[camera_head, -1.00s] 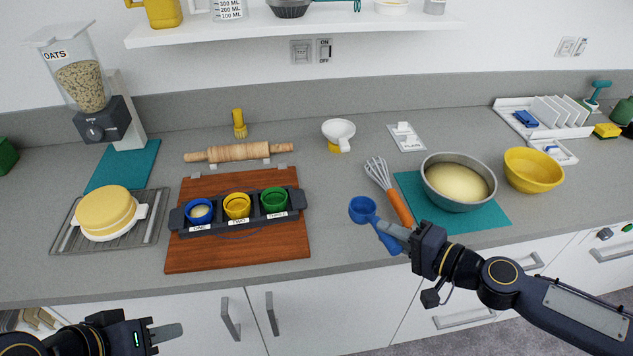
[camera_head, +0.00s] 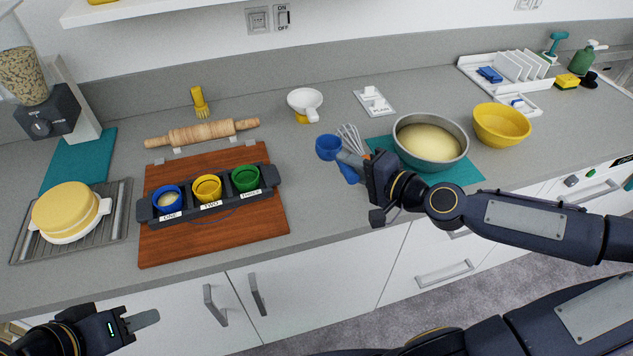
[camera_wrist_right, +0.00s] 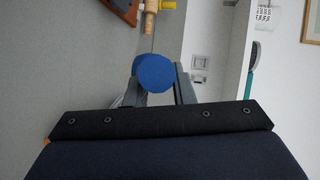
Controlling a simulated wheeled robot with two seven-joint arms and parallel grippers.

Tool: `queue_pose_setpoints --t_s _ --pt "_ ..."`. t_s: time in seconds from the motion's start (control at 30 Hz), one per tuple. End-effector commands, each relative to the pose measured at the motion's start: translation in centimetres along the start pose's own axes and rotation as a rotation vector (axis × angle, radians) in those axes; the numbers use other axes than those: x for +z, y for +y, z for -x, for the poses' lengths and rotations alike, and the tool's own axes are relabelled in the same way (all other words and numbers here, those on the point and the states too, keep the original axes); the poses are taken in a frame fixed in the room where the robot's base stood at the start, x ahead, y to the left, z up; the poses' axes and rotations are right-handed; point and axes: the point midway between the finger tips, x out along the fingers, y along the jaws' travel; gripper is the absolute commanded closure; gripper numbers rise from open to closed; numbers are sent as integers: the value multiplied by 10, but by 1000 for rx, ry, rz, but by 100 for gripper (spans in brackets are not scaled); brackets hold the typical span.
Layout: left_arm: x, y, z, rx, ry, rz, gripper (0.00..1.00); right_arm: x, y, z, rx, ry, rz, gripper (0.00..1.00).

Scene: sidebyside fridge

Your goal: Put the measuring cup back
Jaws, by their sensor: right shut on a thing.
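The blue measuring cup (camera_head: 328,147) is in my right gripper (camera_head: 352,163), whose fingers are shut on its handle. Cup and gripper are over the counter, left of the whisk; whether the cup touches anything is hard to tell. In the right wrist view the cup (camera_wrist_right: 154,72) shows as a blue round between the two fingers. My left gripper (camera_head: 140,320) is low at the left, in front of the counter and away from everything; its finger shows edge-on.
A black holder (camera_head: 142,212) with blue, yellow and green cups lies on a brown board (camera_head: 180,250). The whisk (camera_head: 350,138) is partly hidden behind my right gripper.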

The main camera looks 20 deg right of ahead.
Motion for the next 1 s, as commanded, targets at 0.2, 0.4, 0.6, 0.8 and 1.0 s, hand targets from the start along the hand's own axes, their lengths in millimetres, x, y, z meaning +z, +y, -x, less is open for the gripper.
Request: queue_pose_setpoints --t_s 0.2,0.4,0.6,0.8,1.0 --pt "5 -4 -10 0 0 0 64 8 15 -46 -3 -5 0 100" --pt "6 -6 -12 0 0 0 64 12 37 -75 -1 -3 -1 100" --pt "6 -6 -12 0 0 0 64 13 47 -88 -2 -1 -1 100" --pt "6 -6 -12 0 0 0 64 16 73 -100 1 1 -4 100" --pt "6 -6 -12 0 0 0 64 16 79 -101 0 1 2 100"
